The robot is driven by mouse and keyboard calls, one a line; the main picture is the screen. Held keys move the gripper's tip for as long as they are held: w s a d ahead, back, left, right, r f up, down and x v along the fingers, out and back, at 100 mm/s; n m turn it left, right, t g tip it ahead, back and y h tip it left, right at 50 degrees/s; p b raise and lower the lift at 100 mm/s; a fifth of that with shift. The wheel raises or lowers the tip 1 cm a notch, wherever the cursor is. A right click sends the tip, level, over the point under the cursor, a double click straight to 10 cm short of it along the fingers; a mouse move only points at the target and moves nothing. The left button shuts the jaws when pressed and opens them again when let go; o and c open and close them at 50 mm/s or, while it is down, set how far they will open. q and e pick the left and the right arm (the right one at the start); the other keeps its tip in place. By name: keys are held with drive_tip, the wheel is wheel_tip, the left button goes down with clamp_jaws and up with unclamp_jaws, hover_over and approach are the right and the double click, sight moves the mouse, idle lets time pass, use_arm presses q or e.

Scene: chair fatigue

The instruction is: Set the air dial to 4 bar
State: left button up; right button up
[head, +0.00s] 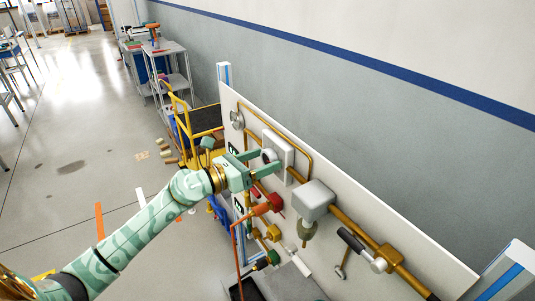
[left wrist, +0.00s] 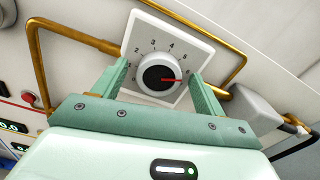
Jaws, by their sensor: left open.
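The air dial (left wrist: 158,75) is a white round knob with a dark face and a red pointer, on a white square plate with printed numbers. In the left wrist view the pointer points right, close to the 6. The dial also shows in the head view (head: 269,155), partly hidden by my fingers. My left gripper (head: 271,163) is open in front of the plate. In the left wrist view its two green fingers (left wrist: 156,83) stand either side of the knob, with visible gaps. I cannot tell how deep they reach. My right gripper is not in view.
Brass pipes (left wrist: 80,38) run around the dial plate on the white panel (head: 350,215). A grey box (head: 314,200) sits right of the dial, and a red valve (head: 268,204) below it. A yellow cart (head: 190,125) stands behind the panel.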

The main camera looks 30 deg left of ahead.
use_arm(q)
drive_tip(key=shift+x, duration=1.15)
drive_tip(key=shift+c, duration=0.3)
drive_tip(key=c, duration=0.9)
